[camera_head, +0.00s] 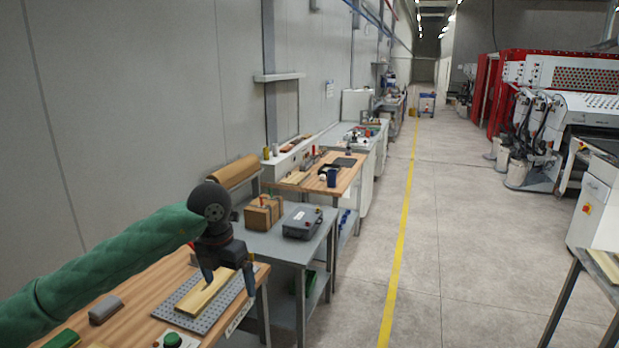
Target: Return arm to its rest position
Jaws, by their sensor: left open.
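My left arm, in a green quilted sleeve, reaches in from the left side of the head view. My left gripper (229,287) is black and points down, with its two fingers spread apart. It is over a grey perforated plate (177,305) on the near wooden bench. A pale wooden strip (204,294) lies on that plate, between and below the fingers. I cannot tell whether a finger touches it. My right gripper is not in view.
The near bench (140,287) also carries a grey block (105,309) and a green button (173,340). A grey table (263,243) behind holds a cardboard box (264,213) and a dark case (303,223). The floor (440,250) on the right is open; another table (602,266) stands at the right edge.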

